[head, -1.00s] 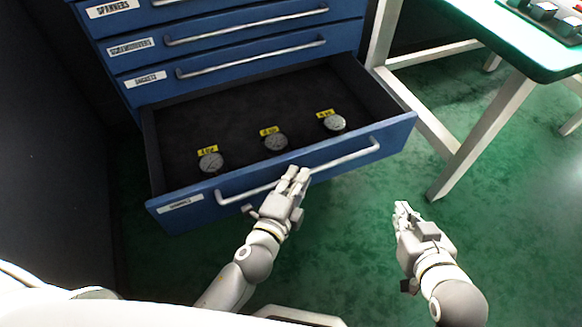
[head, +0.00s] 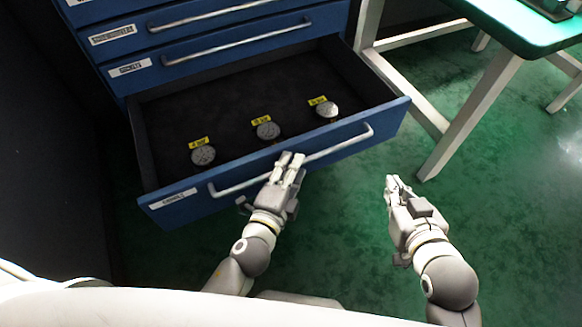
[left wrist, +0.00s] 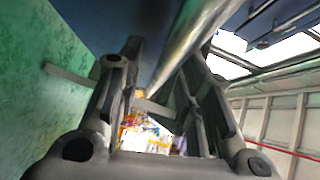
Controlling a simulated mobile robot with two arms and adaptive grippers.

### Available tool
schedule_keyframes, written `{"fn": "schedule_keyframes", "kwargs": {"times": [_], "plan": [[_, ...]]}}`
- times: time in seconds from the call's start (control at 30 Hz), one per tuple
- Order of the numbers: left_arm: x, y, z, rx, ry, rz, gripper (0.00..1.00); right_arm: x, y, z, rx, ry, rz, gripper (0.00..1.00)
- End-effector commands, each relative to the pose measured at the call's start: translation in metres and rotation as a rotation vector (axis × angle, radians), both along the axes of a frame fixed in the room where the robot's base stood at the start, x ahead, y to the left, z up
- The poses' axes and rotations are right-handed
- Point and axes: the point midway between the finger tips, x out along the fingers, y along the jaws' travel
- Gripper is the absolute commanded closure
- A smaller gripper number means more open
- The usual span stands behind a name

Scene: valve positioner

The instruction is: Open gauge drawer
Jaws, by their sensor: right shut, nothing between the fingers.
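The gauge drawer is the blue bottom drawer (head: 345,142), pulled well out of the cabinet. Its dark inside holds three round gauges: one at left (head: 203,155), one in the middle (head: 268,131) and one at right (head: 327,108), each by a yellow tag. The silver bar handle (head: 235,187) spans the front. My left gripper (head: 288,160) is at the handle's middle. In the left wrist view its fingers (left wrist: 158,95) stand apart, with the handle bar (left wrist: 190,35) running between them in the picture; contact cannot be told. My right gripper (head: 391,182) is shut and empty, right of the drawer.
Closed blue drawers (head: 220,50) with bar handles sit above the open one. A green-topped table (head: 530,40) with white legs stands at the right. A dark wall (head: 50,170) is at the left. The green floor (head: 340,225) is clear between my arms.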

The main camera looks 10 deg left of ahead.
Motion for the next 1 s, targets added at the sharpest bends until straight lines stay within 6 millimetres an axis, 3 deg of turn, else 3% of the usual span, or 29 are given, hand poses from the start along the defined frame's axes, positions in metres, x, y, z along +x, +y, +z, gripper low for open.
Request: {"fn": "schedule_keyframes", "kwargs": {"times": [0.23, 0.7, 1.0], "plan": [[-0.005, 0.001, 0.001, -0.002, 0.0, 0.0, 0.66, 0.0, -0.001, 0.001, 0.0, -0.001, -0.001, 1.0], [-0.061, 0.012, 0.008, -0.004, 0.002, 0.003, 0.66, 0.0, 0.0, 0.0, 0.0, 0.0, -0.001, 1.0], [-0.073, 0.015, 0.01, 0.0, 0.0, 0.001, 0.66, 0.0, 0.0, 0.0, 0.0, 0.0, 0.0, 1.0]]}}
